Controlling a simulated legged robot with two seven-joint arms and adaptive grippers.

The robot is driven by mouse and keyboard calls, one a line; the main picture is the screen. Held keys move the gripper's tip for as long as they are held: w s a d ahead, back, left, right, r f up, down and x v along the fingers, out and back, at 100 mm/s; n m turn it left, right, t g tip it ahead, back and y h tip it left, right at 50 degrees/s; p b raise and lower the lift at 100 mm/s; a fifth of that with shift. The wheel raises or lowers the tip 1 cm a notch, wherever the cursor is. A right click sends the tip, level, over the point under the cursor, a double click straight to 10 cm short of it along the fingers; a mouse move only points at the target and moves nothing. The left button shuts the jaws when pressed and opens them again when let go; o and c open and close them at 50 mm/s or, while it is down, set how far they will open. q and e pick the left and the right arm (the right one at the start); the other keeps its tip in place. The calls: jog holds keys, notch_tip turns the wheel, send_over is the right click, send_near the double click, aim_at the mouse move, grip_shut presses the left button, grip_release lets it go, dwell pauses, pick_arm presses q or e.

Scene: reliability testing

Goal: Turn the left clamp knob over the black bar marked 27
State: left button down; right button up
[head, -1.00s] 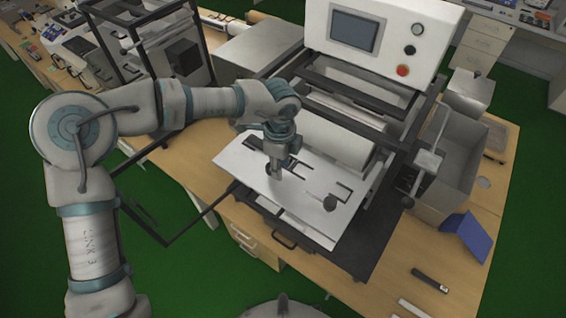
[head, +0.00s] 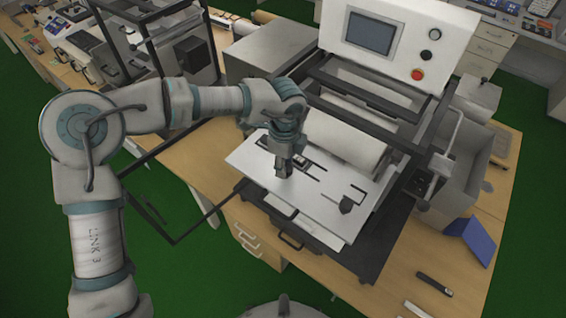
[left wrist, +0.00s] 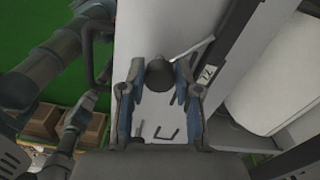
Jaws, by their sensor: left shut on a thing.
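My left gripper (head: 284,172) points down at the left part of the white plate (head: 255,163) on the machine's front. In the left wrist view, its two fingers (left wrist: 158,85) are shut on the dark round left clamp knob (left wrist: 160,72), one on each side. The gripper hides this knob in the head view. The black bar (left wrist: 208,70) with a small white label runs beside the knob; its label looks like 27, but is tilted and small. A second dark knob (head: 346,205) stands apart on the plate's right side. My right gripper is not in view.
The machine's white panel (head: 390,40), with a screen and red button, rises behind the plate. A white roller (head: 345,140) and dark frame rails lie close behind my gripper. A grey box (head: 462,175) and a blue object (head: 472,240) are to the right.

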pick_arm(q)
jog(key=shift+s+f, duration=0.1)
jog(key=shift+f, duration=0.05)
jog(key=shift+d+f+m+b, duration=0.1)
jog(key=shift+f+m+b, duration=0.05)
jog(key=shift+m+b, duration=1.4)
jog(key=shift+m, duration=0.05)
jog(key=shift+m+b, duration=0.55)
jog(key=shift+m, duration=0.35)
jog(key=shift+d+m+b, duration=0.15)
jog(key=shift+m+b, duration=0.5)
jog(key=shift+m, duration=0.55)
jog(key=shift+m+b, duration=0.45)
jog(key=shift+m, duration=0.95)
